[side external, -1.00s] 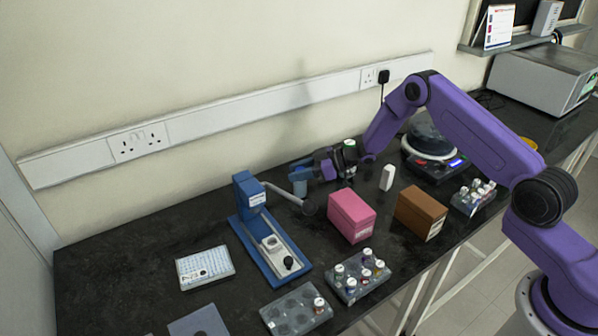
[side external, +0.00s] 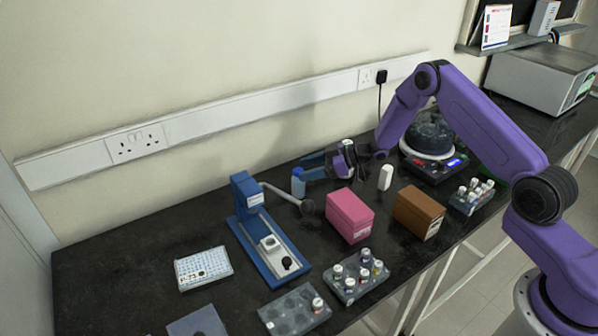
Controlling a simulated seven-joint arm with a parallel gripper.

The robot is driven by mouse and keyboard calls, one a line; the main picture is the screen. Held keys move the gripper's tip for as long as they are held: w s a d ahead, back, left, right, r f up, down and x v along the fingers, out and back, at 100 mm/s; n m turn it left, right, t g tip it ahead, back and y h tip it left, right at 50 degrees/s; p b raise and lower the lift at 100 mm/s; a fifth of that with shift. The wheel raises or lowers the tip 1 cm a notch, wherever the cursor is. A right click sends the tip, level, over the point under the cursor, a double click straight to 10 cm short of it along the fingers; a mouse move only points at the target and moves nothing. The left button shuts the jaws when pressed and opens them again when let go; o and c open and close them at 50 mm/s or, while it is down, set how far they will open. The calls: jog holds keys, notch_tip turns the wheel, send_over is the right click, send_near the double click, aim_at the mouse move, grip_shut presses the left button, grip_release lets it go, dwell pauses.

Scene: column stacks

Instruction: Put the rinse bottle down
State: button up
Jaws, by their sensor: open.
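The fingers look clear of the bottle, though a small overlap at the cap is hard to judge from this angle.
A blue stand (side external: 246,200) with a grey arm is left of the bottle. Vial racks (side external: 358,277) line the front. The back left bench is clear.

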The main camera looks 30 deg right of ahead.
jog(key=v, duration=0.8)
jog(key=shift+r, duration=0.1)
jog(key=a+r+h, duration=0.4)
jog(key=a+r, duration=0.1)
jog(key=a, duration=0.1)
jog(key=s+a+r+g+h, duration=0.1)
jog(key=s+a+r+h, duration=0.15)
jog(key=s, duration=0.25)
jog(key=s+a+r+g+h, duration=0.1)
jog(key=s+a+r, duration=0.15)
jog(key=s, duration=0.35)
jog(key=s+d+r+n+g+h, duration=0.1)
jog(key=s+d+r+g, duration=0.1)
jog(key=s, duration=1.3)
jog(key=s+d+r+n+g+h, duration=0.1)
jog(key=s+d+g, duration=0.3)
jog(key=s, duration=1.2)
jog(key=shift+s+d+r+h, duration=0.35)
jog(key=shift+r+h, duration=0.1)
jog(key=shift+r, duration=0.15)
